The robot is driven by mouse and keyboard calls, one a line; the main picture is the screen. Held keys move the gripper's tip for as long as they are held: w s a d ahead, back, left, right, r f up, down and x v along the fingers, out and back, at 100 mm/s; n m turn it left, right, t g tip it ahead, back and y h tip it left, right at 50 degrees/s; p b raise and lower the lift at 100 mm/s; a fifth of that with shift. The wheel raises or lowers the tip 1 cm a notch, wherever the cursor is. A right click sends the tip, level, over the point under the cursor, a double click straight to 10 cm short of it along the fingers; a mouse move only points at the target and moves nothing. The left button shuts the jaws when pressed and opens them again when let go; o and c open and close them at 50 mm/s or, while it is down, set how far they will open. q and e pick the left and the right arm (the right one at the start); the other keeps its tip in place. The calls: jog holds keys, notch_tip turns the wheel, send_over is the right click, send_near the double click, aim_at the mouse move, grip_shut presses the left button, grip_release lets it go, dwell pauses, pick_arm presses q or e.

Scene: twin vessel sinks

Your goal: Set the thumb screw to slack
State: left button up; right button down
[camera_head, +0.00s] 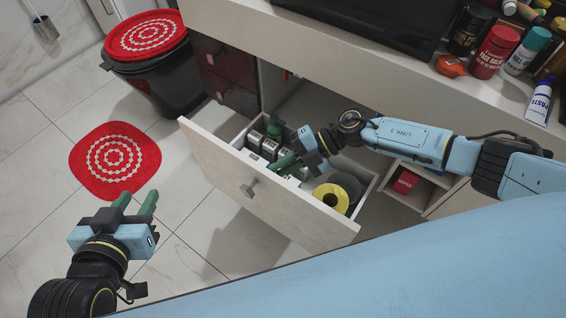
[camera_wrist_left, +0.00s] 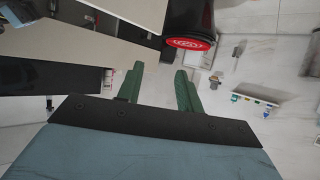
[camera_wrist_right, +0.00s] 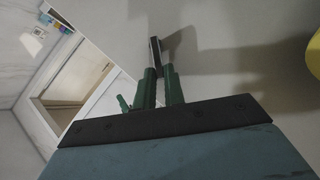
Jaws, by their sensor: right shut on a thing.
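My right gripper (camera_head: 285,163) reaches down into the open drawer (camera_head: 262,207). In the right wrist view its green fingers (camera_wrist_right: 161,76) are close together on a thin dark upright piece (camera_wrist_right: 155,50) with a pale edge. I cannot tell for certain whether this piece is the thumb screw, and its lower part is hidden between the fingers. No slack marking is readable. My left gripper (camera_head: 135,205) is apart from the drawer, above the floor to its left. Its two green fingers (camera_wrist_left: 158,88) stand apart with nothing between them.
The drawer holds white boxes (camera_head: 256,141), a yellow roll (camera_head: 331,197) and a dark roll (camera_head: 347,183). A lidded bin (camera_head: 165,82) and a red mat (camera_head: 115,160) are at left. Bottles (camera_head: 495,52) stand on the counter.

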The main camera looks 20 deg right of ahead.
pick_arm(q)
jog(key=shift+s+a+f+g+y+p, duration=0.25)
jog(key=shift+s+a+f+g, duration=0.15)
jog(key=shift+s+f+g, duration=0.4)
jog(key=shift+s+a+f+g+y+p, duration=0.1)
jog(key=shift+s+a+f+g+y, duration=0.2)
jog(key=shift+s+f+g, duration=0.45)
pick_arm(e)
jog(key=shift+r, duration=0.1)
pick_arm(q)
jog(key=shift+w+f+t, duration=0.1)
jog(key=shift+w+t, duration=0.1)
jog(key=shift+t, duration=0.05)
pick_arm(e)
jog(key=c, duration=1.5)
grip_release()
